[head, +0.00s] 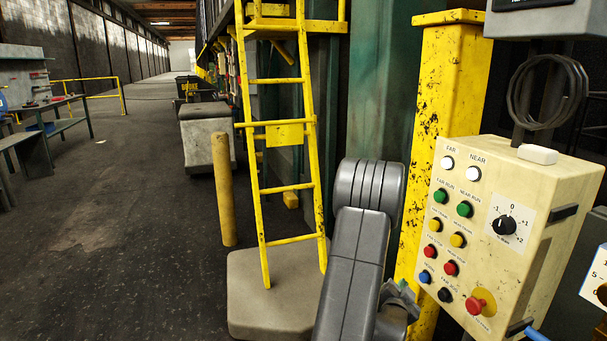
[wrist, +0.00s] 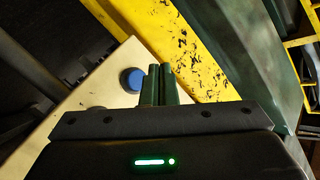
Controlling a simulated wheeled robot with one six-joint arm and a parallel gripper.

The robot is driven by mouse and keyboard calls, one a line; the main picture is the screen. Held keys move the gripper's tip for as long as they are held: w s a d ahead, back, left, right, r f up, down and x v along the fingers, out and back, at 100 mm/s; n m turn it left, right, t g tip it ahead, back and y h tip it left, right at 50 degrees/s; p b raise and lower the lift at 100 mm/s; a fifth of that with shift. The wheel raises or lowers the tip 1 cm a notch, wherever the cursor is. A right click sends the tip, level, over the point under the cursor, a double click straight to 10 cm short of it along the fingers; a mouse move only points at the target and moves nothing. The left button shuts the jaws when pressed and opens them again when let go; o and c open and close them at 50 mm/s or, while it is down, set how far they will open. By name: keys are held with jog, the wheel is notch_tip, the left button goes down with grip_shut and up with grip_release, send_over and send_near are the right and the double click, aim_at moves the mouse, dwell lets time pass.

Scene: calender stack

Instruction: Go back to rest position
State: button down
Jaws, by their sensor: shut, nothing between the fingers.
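My gripper (wrist: 161,70) shows in the wrist view with its two dark green fingers together and nothing between them. A round blue button (wrist: 132,79) on the cream control box (wrist: 95,82) appears just left of the fingertips; I cannot tell whether they touch it. In the head view my grey arm stands at the lower middle, and part of my gripper end (head: 399,304) shows low beside the left edge of the control box (head: 568,183). The fingertips are not clear there. The box carries white, green, yellow, red, blue and black buttons and a black rotary knob (head: 505,226).
A yellow post (head: 446,90) stands behind the control box, close to my arm. A yellow ladder (head: 262,190) rises from a pale block (head: 250,300) left of my arm. A short yellow bollard (head: 223,190) stands farther left. The floor (head: 110,230) at left is open.

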jog(key=shift+s+a+b, duration=0.25)
jog(key=shift+s+a, duration=0.05)
jog(key=shift+a, duration=0.55)
jog(key=shift+s+a+b, duration=0.25)
jog(key=shift+a+b, duration=0.05)
jog(key=shift+a, duration=0.5)
jog(key=shift+s+a+b, duration=0.25)
jog(key=shift+s+a, duration=0.05)
jog(key=shift+a, duration=0.55)
jog(key=shift+d, duration=0.15)
jog(key=d, duration=0.1)
jog(key=w+d+b, duration=0.1)
jog(key=d, duration=0.1)
jog(key=w+d+b, duration=0.1)
jog(key=d, duration=0.1)
jog(key=shift+d+f, duration=0.2)
jog(key=shift+f, duration=0.05)
jog(key=shift+r+p, duration=0.45)
jog(key=shift+p, duration=0.5)
jog(key=shift+d+p, duration=0.1)
jog(key=shift+p, duration=1.15)
